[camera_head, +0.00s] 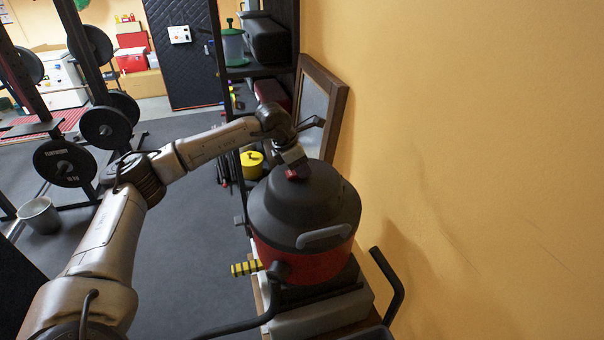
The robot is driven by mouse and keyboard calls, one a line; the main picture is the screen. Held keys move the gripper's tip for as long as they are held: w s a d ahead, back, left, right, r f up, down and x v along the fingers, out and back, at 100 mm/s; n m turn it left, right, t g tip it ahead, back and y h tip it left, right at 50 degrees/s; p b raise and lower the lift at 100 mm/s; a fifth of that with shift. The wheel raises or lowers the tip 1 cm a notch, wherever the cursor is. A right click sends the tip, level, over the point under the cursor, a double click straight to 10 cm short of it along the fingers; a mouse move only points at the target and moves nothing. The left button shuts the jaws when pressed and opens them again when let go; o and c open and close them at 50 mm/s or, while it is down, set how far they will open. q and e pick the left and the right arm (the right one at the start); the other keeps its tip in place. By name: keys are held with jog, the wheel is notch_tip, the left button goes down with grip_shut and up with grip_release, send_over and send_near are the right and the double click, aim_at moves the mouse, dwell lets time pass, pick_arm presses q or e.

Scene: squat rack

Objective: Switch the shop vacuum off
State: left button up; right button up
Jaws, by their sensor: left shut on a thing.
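The shop vacuum (304,215) has a black domed lid, a grey front handle and a red drum. It stands upright at the centre right, beside the orange wall. A small red switch (292,175) shows on top of the lid. My left gripper (294,166) reaches over from the left and is down at the top of the lid, shut on the red switch. Its fingertips are small here and partly hidden by the gripper body. Which way the switch is set cannot be told. My right gripper is not in view.
The orange wall (480,150) closes off the right side. A wood-framed panel (322,100) leans behind the vacuum, next to a dark shelf (258,70). A black hose (235,328) runs at the front. A rack with weight plates (64,162) stands left; the dark floor (185,240) between is clear.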

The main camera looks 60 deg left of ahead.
pick_arm(q)
jog(key=o, duration=0.8)
jog(key=shift+o, duration=0.7)
jog(key=v, duration=1.4)
jog(key=shift+f, duration=0.1)
jog(key=shift+a, duration=0.1)
